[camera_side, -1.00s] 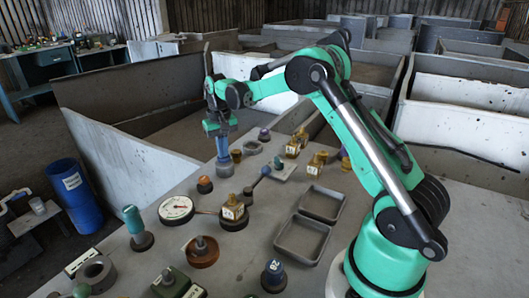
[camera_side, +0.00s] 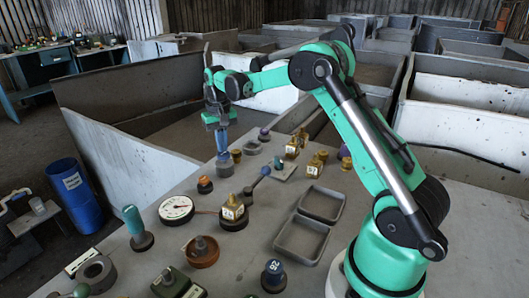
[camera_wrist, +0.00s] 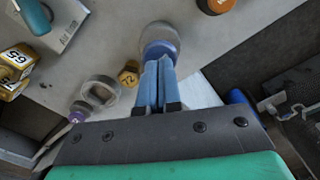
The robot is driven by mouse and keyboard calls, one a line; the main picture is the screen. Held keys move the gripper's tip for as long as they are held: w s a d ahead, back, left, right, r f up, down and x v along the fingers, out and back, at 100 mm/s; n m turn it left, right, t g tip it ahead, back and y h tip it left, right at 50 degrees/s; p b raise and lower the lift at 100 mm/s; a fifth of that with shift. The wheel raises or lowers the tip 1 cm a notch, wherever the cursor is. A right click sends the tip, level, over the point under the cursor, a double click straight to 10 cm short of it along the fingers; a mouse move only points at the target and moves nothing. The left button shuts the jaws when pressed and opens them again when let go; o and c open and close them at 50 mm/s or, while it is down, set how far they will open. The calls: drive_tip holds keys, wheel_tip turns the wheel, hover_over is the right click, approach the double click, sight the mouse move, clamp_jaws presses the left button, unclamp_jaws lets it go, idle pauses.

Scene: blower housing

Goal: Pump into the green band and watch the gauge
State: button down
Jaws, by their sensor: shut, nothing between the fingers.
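The gauge (camera_side: 176,209) is a round white dial with a red mark, lying left of centre on the bench in the side view. Its needle reading and any green band are too small to make out. A thin line runs from it towards a brass block on a dark round base (camera_side: 233,213). My gripper (camera_side: 222,153) points down with its blue fingers together and empty, directly above a blue round-topped knob on a grey base (camera_side: 224,169). In the wrist view the closed fingertips (camera_wrist: 160,62) overlap the knob's blue part (camera_wrist: 160,47). I cannot tell whether they touch it.
An orange-topped knob (camera_side: 205,185), a brown round dish (camera_side: 202,251) and a teal-handled post (camera_side: 137,226) stand nearby. Two grey trays (camera_side: 301,240) lie to the right. A yellow piece (camera_wrist: 128,74) and grey ring (camera_wrist: 100,92) sit close to the knob in the wrist view.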

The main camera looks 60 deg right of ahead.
drive_tip(key=shift+f, duration=0.1)
idle(0.4)
drive_tip(key=shift+f, duration=1)
drive_tip(key=shift+r, duration=1.1)
drive_tip(key=shift+f, duration=0.15)
drive_tip(key=shift+f, duration=1)
drive_tip(key=shift+r, duration=1.15)
